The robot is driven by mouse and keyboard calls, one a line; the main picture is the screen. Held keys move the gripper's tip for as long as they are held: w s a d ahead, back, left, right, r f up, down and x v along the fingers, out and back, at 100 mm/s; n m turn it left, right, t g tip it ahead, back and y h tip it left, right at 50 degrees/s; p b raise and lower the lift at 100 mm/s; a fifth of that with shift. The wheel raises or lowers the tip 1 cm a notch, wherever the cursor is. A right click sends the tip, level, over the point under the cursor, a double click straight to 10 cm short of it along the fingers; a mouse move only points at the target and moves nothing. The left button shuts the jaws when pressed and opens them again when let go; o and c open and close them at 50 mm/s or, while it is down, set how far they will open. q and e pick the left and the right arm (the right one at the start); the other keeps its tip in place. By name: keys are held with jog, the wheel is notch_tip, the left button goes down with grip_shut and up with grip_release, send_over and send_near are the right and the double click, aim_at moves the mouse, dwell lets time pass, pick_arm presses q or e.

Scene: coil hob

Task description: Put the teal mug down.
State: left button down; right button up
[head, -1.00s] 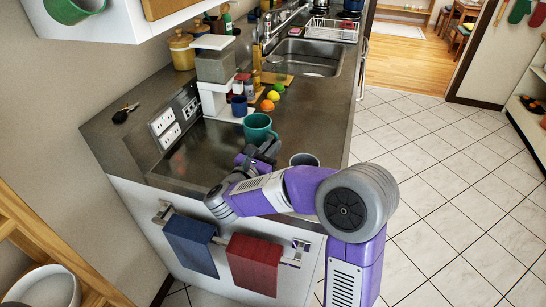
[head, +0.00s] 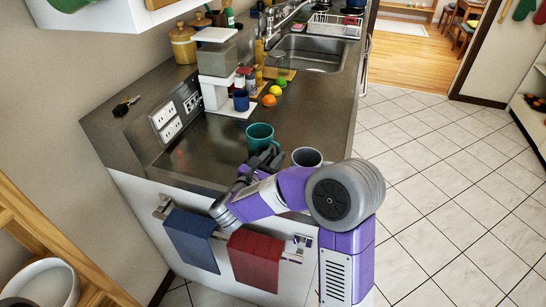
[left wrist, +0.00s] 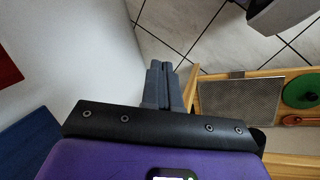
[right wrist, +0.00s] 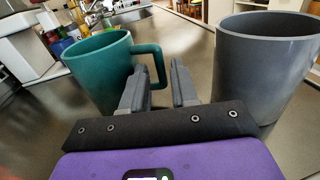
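The teal mug (head: 260,138) stands upright on the dark counter (head: 205,150), near its front end. In the right wrist view the teal mug (right wrist: 100,70) is at left, its handle (right wrist: 158,62) pointing toward my fingers. My right gripper (right wrist: 158,85) is open, with a gap between the fingers; the handle shows in and beyond that gap. In the head view my right gripper (head: 264,160) is just in front of the mug. My left gripper (left wrist: 168,66) is shut and empty, low beside a white panel; it is outside the head view.
A grey mug (head: 307,157) stands close to the right of my right gripper; it looms large in the right wrist view (right wrist: 262,60). Beyond are a blue mug (head: 241,99), an orange (head: 269,100) and a coffee machine (head: 217,66). Counter left of the teal mug is clear.

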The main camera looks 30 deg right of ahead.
jog(key=shift+o, duration=0.4)
jog(key=shift+r, duration=0.1)
jog(key=shift+s+a+r, duration=0.1)
jog(key=shift+a, duration=0.1)
jog(key=v, duration=1.1)
jog(key=shift+s+a, duration=0.15)
jog(key=shift+a, duration=0.1)
